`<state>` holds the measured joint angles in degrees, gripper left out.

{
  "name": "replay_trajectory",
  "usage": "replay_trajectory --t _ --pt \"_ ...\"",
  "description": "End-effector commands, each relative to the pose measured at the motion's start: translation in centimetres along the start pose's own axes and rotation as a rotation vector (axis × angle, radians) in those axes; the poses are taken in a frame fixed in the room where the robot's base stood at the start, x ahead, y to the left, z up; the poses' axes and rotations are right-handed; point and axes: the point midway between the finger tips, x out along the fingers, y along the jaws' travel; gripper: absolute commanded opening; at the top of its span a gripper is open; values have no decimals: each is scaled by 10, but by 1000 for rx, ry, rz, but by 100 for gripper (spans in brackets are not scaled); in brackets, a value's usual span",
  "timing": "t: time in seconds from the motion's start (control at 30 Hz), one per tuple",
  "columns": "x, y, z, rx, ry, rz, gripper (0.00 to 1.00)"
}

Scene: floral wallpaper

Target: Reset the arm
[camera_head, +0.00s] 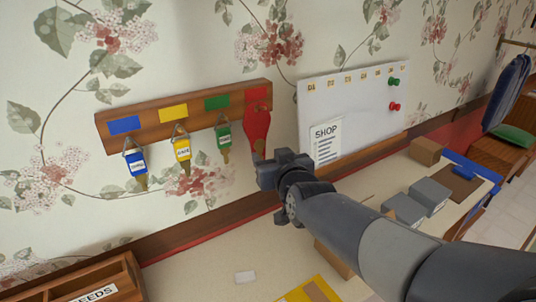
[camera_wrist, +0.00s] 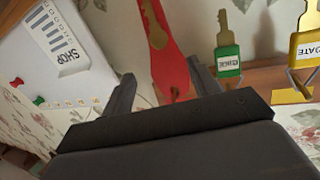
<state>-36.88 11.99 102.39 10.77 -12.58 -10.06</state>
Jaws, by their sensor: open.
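My gripper (camera_head: 268,168) is just below and beside the red key tag (camera_head: 257,128) at the right end of the wooden key rack (camera_head: 147,124). In the wrist view, which looks upside down, my gripper's two fingers (camera_wrist: 163,82) are apart. The red tag (camera_wrist: 172,68) and its brass key (camera_wrist: 154,24) appear between or beyond them. I cannot tell whether they touch. A blue tag (camera_head: 137,165), a yellow tag (camera_head: 182,149) and a green tag (camera_head: 223,136) hang with keys to the left on the rack.
A white board (camera_head: 350,105) with a shop list (camera_head: 326,141) and pins is on the wall to the right. Below, the table (camera_head: 205,262) holds a seeds box (camera_head: 75,285), grey boxes (camera_head: 428,193) and a brown box (camera_head: 426,151). A chair stands at far right.

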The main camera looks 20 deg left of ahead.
Motion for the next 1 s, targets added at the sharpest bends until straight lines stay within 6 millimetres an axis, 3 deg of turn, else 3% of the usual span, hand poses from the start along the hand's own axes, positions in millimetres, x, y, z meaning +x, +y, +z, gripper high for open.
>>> replay_trajectory --t 0.2,0.4,0.8,1.0 --pt "-31 0 -1 1 2 0 57" --pt "-46 0 -1 1 1 0 57" --pt "-48 0 0 1 0 0 57" --pt "-38 0 0 -1 -2 0 57"
